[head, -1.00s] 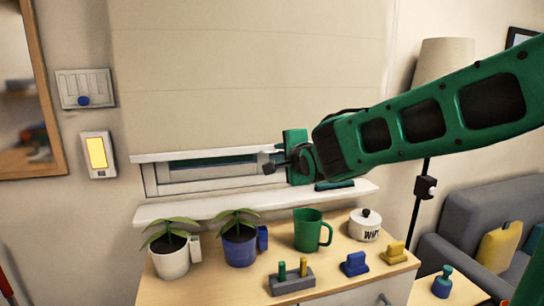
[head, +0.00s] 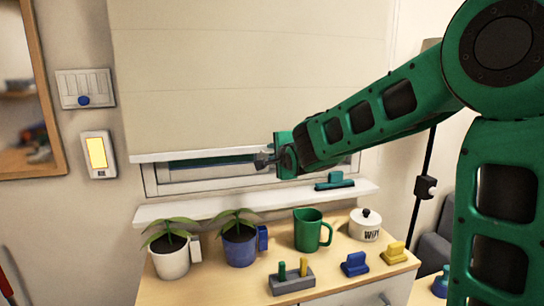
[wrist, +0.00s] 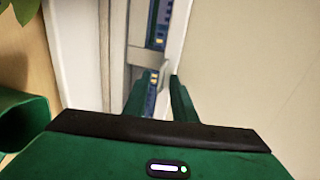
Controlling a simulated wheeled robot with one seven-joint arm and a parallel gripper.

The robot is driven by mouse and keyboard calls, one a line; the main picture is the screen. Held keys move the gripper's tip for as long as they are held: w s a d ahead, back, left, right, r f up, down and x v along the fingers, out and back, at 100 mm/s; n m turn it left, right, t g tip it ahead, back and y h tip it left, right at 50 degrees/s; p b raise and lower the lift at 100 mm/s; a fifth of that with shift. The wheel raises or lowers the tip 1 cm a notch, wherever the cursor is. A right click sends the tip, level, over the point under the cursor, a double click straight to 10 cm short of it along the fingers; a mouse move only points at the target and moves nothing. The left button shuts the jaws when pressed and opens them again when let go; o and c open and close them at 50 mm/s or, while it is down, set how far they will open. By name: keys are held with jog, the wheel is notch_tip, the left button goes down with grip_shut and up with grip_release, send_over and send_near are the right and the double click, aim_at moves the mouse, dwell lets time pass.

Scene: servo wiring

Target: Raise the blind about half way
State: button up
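The cream blind (head: 240,75) hangs almost to the bottom of the window, with a white bottom bar (head: 185,154) along its lower edge. A narrow strip of window (head: 200,173) shows below it. In the wrist view the picture is turned, so the blind (wrist: 255,60) is at right and its bar (wrist: 182,35) runs up the frame. My gripper (head: 264,160) is at the bar, right of the blind's middle. In the wrist view its two green fingers (wrist: 160,92) stand apart, with a small pale tab (wrist: 163,72) by the tips. I cannot tell whether they touch it.
Below is a white sill (head: 200,209) with a green object (head: 335,181) on it. The cabinet top holds two potted plants (head: 170,255) (head: 239,245), a green mug (head: 309,232), a white pot (head: 366,226) and small blocks. A lit switch panel (head: 97,154) is on the left wall.

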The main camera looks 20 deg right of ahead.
grip_shut()
dwell(1.3)
